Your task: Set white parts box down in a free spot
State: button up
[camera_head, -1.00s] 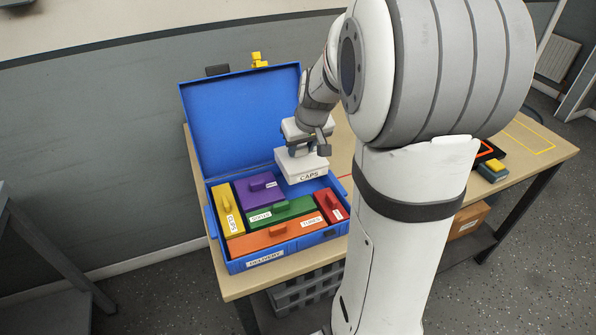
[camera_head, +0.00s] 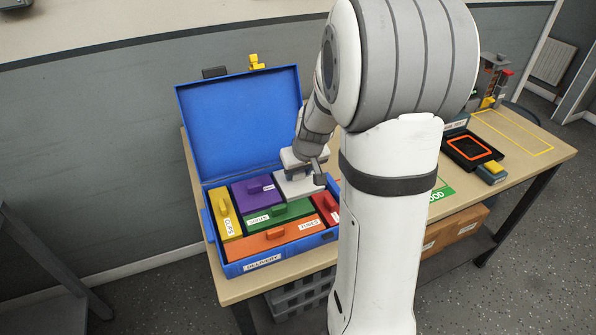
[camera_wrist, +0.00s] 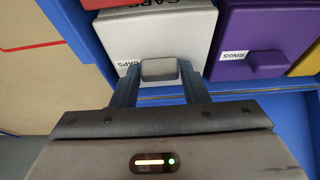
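The white parts box (camera_head: 299,188), labelled CAPS, is in the back right compartment of the open blue case (camera_head: 218,256), beside the purple box (camera_head: 245,196) and behind the green one. It looks level or nearly so; my arm hides part of it, so I cannot tell whether it touches the case floor. In the wrist view the white box (camera_wrist: 150,40) has its grey handle between the two fingers of my gripper (camera_wrist: 160,70), which look closed against it. In the head view my gripper (camera_head: 298,172) is right above the box.
The case also holds yellow (camera_head: 226,221), green (camera_head: 275,220), orange (camera_head: 270,242) and red (camera_head: 329,212) boxes. Its blue lid (camera_head: 240,120) stands open behind. On the table's right are a black tray (camera_head: 470,150), a yellow-topped block (camera_head: 493,172) and a bare yellow-outlined area (camera_head: 520,130).

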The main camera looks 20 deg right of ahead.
jog(key=o, duration=0.4)
jog(key=shift+c, duration=0.2)
jog(key=shift+r, duration=0.25)
jog(key=p+v, duration=0.1)
jog(key=v, duration=1)
jog(key=s+a+g, duration=0.1)
jog(key=s+a, duration=0.4)
jog(key=s, duration=0.3)
jog(key=s+a+g, duration=0.1)
jog(key=s+a, duration=0.5)
jog(key=s, duration=0.3)
jog(key=shift+s+f, duration=0.2)
jog(key=shift+f, duration=0.25)
